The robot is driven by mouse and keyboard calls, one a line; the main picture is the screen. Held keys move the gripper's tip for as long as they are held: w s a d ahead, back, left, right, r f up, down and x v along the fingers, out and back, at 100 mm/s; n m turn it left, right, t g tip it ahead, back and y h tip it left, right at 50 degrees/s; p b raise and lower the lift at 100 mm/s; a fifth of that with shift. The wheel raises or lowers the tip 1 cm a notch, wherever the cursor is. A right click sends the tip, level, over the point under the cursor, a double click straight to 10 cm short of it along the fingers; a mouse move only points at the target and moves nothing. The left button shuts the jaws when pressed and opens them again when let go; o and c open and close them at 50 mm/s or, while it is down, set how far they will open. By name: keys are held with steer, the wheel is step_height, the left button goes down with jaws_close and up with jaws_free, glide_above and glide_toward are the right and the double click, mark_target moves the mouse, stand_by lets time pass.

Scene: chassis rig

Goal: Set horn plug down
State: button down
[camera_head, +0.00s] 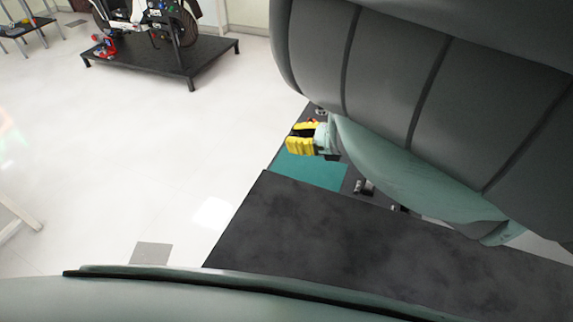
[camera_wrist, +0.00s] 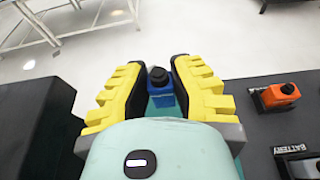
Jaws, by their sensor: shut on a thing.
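My gripper (camera_wrist: 160,84) has yellow ribbed fingers with black pads. In the wrist view it is shut on a blue plug with a black round top, the horn plug (camera_wrist: 160,90). In the head view my gripper (camera_head: 301,139) is over the far left part of the dark bench, above a teal mat (camera_head: 315,172). The plug cannot be made out there. Whether the plug touches the surface below cannot be told.
An orange plug-like part (camera_wrist: 278,96) with a black top sits on the dark bench to the right. A part beside a BATTERY label (camera_wrist: 298,149) is nearer. A dark block (camera_wrist: 35,125) stands left of my gripper. A low black platform (camera_head: 150,60) carries a wheeled machine across open floor.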

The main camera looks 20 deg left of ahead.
mark_target(295, 153)
steer(key=shift+a, duration=0.25)
steer(key=shift+w+a+f, duration=0.1)
steer(key=shift+f, duration=0.25)
steer(key=f, duration=0.1)
steer(key=f+b, duration=0.1)
steer(key=f, duration=0.2)
steer(key=shift+d+f+b, duration=0.25)
steer(key=shift+f+b, duration=0.05)
steer(key=shift+b, duration=0.05)
steer(key=shift+f+b, duration=1.7)
steer(key=shift+f, duration=0.8)
steer(key=shift+r, duration=0.2)
steer(key=shift+f, duration=0.2)
steer(key=c, duration=1)
jaws_free()
steer(key=shift+r, duration=0.15)
